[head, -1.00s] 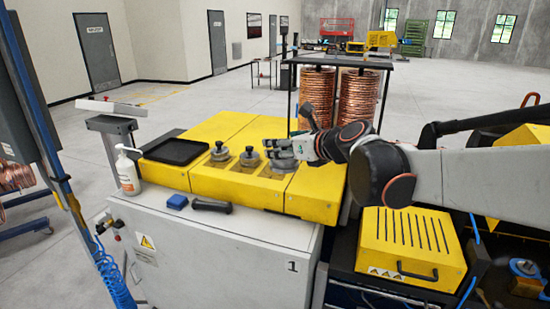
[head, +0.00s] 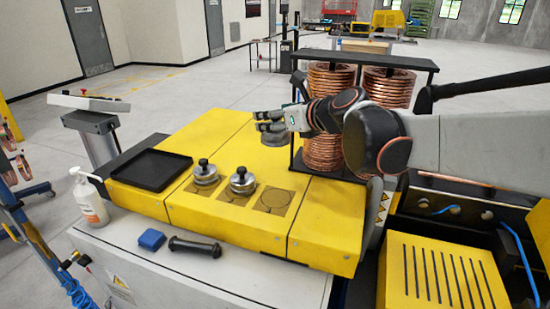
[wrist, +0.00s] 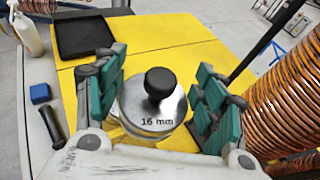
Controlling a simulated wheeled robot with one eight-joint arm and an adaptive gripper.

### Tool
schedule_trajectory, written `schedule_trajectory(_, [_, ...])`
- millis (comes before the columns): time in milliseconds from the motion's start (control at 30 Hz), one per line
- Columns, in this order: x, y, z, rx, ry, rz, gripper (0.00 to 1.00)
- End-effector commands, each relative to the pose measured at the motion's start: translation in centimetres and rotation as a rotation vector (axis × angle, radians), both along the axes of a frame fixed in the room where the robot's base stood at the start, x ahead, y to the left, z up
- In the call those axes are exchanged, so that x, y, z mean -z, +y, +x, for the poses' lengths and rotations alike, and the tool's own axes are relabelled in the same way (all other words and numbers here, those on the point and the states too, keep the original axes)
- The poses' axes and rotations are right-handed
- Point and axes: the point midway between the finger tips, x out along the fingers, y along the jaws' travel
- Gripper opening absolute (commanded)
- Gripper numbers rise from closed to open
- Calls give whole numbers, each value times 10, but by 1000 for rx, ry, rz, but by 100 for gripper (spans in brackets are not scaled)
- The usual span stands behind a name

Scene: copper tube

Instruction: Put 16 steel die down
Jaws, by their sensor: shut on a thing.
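The 16 steel die (wrist: 148,112), a round metal disc with a black knob and marked "16 mm", sits between the fingers of my gripper (wrist: 160,100) in the wrist view. In the head view my gripper (head: 272,127) holds the die (head: 286,141) above the back part of the yellow top (head: 225,130), behind the marked squares. The fingers hide part of the die there. The rightmost marked square (head: 272,200) is empty, with a circle outline showing.
Two other knobbed steel dies (head: 205,174) (head: 242,182) stand on the left and middle squares. A black tray (head: 150,168) lies to the left. A blue block (head: 152,239) and a black handle (head: 194,246) lie in front. Copper coils (head: 330,115) in a dark rack stand close behind and right.

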Motion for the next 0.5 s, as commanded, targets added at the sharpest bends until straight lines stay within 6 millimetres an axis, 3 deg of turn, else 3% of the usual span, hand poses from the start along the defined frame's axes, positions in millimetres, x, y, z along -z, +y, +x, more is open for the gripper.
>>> schedule_trajectory(500, [106, 0, 1, 1, 0, 1, 7])
